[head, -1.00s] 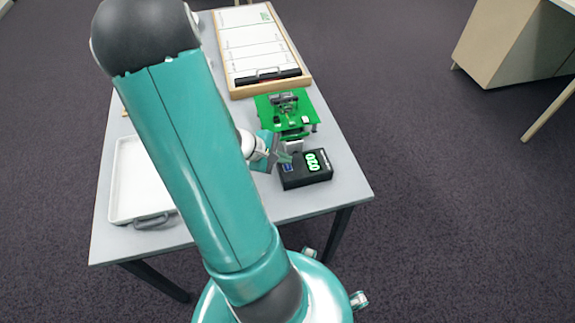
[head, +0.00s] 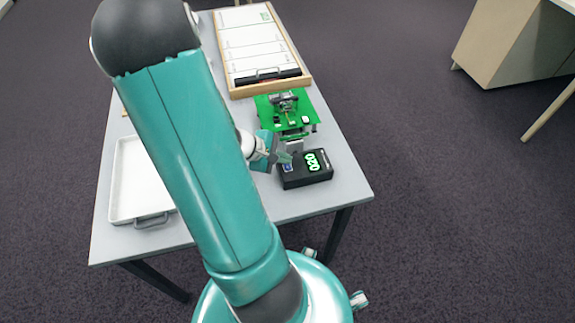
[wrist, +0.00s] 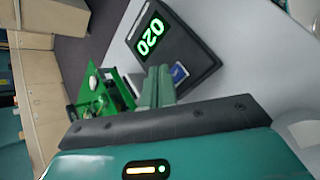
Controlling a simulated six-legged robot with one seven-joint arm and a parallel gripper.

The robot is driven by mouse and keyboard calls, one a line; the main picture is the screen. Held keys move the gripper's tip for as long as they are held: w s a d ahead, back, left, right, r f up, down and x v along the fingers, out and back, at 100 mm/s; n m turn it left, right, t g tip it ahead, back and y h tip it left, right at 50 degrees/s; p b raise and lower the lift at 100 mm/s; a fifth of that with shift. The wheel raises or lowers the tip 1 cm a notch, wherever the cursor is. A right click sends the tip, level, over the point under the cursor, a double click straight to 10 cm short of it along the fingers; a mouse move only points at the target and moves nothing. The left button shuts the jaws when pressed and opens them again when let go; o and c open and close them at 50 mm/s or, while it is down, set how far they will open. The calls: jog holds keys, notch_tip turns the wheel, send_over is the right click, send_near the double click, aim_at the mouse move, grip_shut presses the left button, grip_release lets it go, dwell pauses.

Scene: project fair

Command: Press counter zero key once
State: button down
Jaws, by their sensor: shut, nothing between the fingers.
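The counter is a black box (head: 318,179) near the right edge of the table, with a lit green display (wrist: 150,37) that appears to read 020 in the wrist view. A small blue key with a pale border (wrist: 180,73) is on its top face, beside the display; it also shows in the head view (head: 287,168). My gripper (head: 285,157) is shut and empty, with its teal fingers (wrist: 159,85) at the key's near side. In the wrist view the fingertips lie just beside the key; I cannot tell whether they touch the box.
A green circuit board fixture (head: 310,104) stands just behind the counter. A wood-framed white board (head: 253,42) with a dark bar lies at the back. A white tray (head: 135,185) is on the left. Bare table (head: 300,204) lies in front of the counter.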

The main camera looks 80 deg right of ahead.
jog(key=shift+f, duration=0.1)
jog(key=shift+f, duration=0.3)
jog(key=shift+f, duration=0.35)
dwell(0.8)
jog(key=shift+r, duration=0.75)
jog(key=shift+r, duration=0.1)
notch_tip(320, 180, up, 5)
jog(key=shift+f, duration=0.1)
dwell(0.5)
dwell(0.8)
